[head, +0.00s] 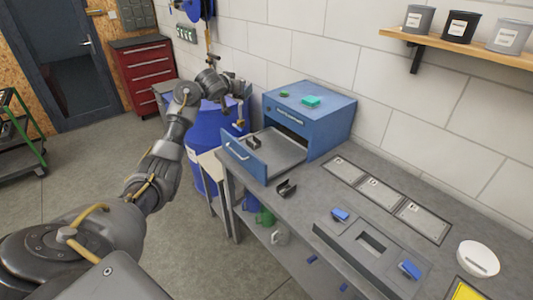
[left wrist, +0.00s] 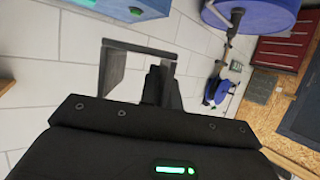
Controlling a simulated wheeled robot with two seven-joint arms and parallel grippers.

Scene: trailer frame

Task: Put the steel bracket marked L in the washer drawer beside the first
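A dark steel bracket (head: 287,188) lies on the grey bench, just in front of the pulled-out drawer; any letter on it is too small to read. Another dark bracket (head: 253,143) sits inside the open drawer (head: 238,152) of the blue cabinet (head: 335,122), toward its front left. My left gripper (head: 239,122) is above and behind the drawer's left end, over the blue barrel, apart from both brackets. The left wrist view shows its fingers (left wrist: 138,80) spread, with nothing seen between them. My right gripper is out of view.
A teal block (head: 311,101) lies on the cabinet. Framed panels (head: 382,194), a grey fixture with blue handles (head: 372,243) and a white round dish (head: 478,259) occupy the bench to the right. A blue barrel (head: 205,125) stands left of the bench. Bench around the loose bracket is clear.

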